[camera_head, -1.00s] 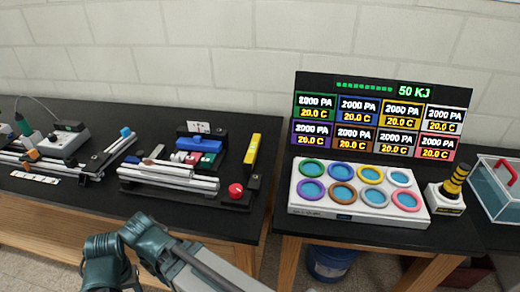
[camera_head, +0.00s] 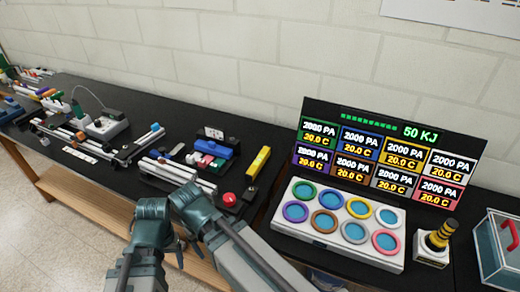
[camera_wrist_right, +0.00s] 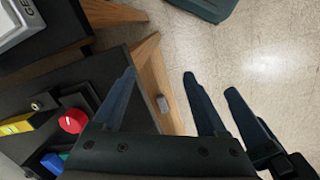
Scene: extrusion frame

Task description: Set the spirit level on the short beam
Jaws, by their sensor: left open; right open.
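The yellow spirit level (camera_head: 258,163) lies at the right end of the near bench fixture. It also shows at the left edge of the right wrist view (camera_wrist_right: 16,125). The short beam appears to be the pale extrusion (camera_head: 178,172) left of the red button. My left gripper (camera_head: 181,247) is low in front of the bench, mostly hidden by the arm links. My right gripper (camera_wrist_right: 160,76) is open and empty, its fingers over the bench edge and floor. Neither gripper touches the level or beam.
A red button (camera_head: 229,199) sits near the level. A blue block (camera_head: 211,147) stands behind the beam. A white panel with coloured rings (camera_head: 338,222) and a display board (camera_head: 385,155) stand on the right bench. Another extrusion assembly (camera_head: 115,145) is farther left.

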